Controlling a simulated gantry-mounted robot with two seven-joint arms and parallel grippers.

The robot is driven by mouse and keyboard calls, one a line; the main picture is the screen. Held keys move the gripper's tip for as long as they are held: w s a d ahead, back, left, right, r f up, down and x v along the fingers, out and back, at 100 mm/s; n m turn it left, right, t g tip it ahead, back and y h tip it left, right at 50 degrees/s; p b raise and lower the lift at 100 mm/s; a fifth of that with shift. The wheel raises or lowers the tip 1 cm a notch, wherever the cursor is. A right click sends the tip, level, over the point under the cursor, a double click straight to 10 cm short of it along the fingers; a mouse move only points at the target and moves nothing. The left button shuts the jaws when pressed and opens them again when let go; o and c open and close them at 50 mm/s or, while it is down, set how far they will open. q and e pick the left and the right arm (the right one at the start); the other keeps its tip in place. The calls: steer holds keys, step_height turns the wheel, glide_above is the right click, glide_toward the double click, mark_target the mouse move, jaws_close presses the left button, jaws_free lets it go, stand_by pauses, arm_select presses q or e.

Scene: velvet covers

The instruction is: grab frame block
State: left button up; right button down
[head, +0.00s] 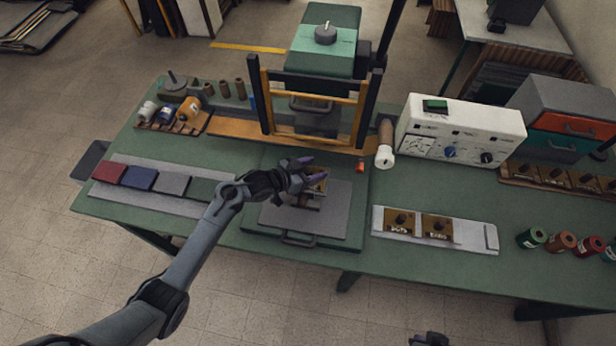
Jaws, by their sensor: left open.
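My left gripper (311,168) is open over the grey plate in the middle of the green table. A brass-coloured block (319,186) is at its fingers, partly hidden by them; I cannot tell whether they touch it. Two similar brass blocks with dark knobs and lettered fronts, a left one (399,222) and a right one (437,226), sit in the white tray (468,237) to the right. Which of these is the frame block is not clear from the picture. A dark part at the bottom edge, probably my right gripper (428,340), barely shows.
A press with dark uprights and a yellow crossbar (312,92) stands just behind the grey plate (338,220). A white control box (460,133) is at right. Coloured cloth squares (141,178) lie at left.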

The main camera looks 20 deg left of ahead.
arm_select(q)
jaws_close()
steer(key=shift+r, duration=0.15)
stand_by(0.4)
